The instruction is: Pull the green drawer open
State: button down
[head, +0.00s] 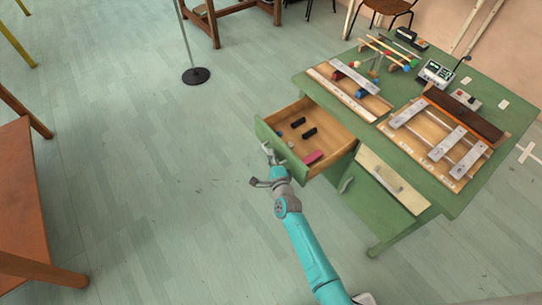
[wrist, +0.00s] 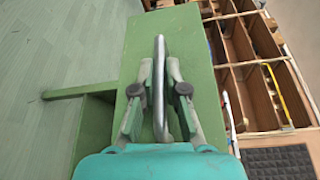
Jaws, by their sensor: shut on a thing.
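The green drawer (head: 263,131) stands pulled out from the left side of the green desk (head: 461,196). Its wooden inside shows, with several dark blocks and a pink block (head: 313,157) in it. My gripper (head: 270,165) is at the drawer's front, low on its outer side. In the wrist view my gripper (wrist: 159,70) has its two fingers closed on either side of the grey metal handle (wrist: 159,46), in front of the green drawer front (wrist: 195,50). In the head view the handle is mostly hidden by my gripper.
A cream drawer (head: 392,180) beside the green one is shut. Bar instruments (head: 440,138) and small devices lie on the desk top. A wooden table (head: 30,205) stands at the left and a stand with a round black base (head: 196,76) farther back. The floor between is clear.

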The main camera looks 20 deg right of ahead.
jog(key=c, duration=1.2)
grip_release()
jog(key=s, duration=1.2)
jog(key=shift+a+r, duration=0.45)
